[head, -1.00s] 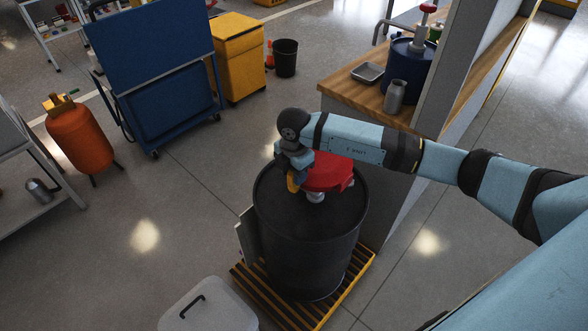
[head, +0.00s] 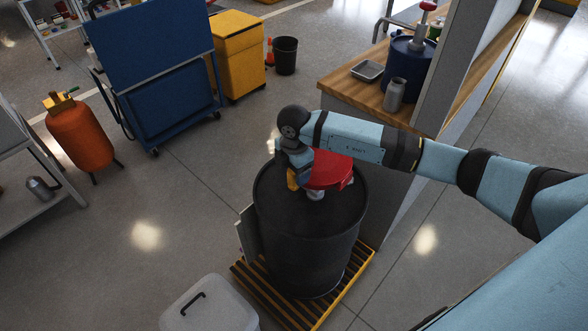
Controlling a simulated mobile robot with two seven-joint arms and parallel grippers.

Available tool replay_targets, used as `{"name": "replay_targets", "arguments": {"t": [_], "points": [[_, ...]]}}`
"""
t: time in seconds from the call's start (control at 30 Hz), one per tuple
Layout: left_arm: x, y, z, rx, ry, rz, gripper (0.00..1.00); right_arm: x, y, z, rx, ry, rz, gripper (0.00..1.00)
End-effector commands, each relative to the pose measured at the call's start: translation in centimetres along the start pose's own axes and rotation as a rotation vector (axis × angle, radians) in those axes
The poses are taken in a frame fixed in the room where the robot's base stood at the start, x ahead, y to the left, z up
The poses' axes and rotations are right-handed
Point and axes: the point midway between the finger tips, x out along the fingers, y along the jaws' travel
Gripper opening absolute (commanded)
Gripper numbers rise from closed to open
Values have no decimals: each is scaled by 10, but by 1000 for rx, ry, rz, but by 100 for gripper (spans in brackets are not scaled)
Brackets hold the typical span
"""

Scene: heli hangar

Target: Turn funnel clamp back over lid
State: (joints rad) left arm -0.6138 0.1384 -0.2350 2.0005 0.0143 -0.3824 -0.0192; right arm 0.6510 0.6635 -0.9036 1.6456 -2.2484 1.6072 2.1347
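A black drum (head: 308,245) stands upright on a yellow slatted pallet (head: 350,275). A red part, which looks like the funnel lid (head: 330,169), sits above the drum top on a short pale neck (head: 315,194). A small orange-yellow piece, perhaps the clamp (head: 293,179), shows at the left edge of the red part. My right gripper (head: 295,168) is right at this piece, over the drum top. My wrist and forearm cover the upper side of the red part. The fingers are too small and hidden to tell their opening. My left gripper is not in view.
A wooden-topped counter (head: 345,88) with a metal flask (head: 394,95), a tray (head: 368,71) and a blue drum (head: 408,62) stands behind right. A grey lidded bin (head: 215,310) is at front left. Open floor lies left of the drum.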

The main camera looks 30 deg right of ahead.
Motion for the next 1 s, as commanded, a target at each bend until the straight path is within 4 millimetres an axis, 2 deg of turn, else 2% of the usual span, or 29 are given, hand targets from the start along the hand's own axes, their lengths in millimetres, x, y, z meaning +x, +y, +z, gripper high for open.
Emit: {"name": "replay_targets", "arguments": {"t": [0.17, 0.27, 0.37, 0.73, 0.9, 1.0], "points": [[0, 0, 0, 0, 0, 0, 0, -1, 0, 0, -1, 0, 0, 66], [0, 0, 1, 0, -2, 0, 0, -7, 0, 0, -1, 1, 1, 66], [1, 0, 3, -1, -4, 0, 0, -22, 1, 0, -1, 0, 4, 66], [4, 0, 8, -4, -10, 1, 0, -104, 1, 0, -2, 0, 4, 66], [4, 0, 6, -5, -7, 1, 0, -128, 0, 0, 0, 0, 2, 66], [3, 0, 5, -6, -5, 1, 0, -135, 0, 0, -1, 0, 1, 66]]}}
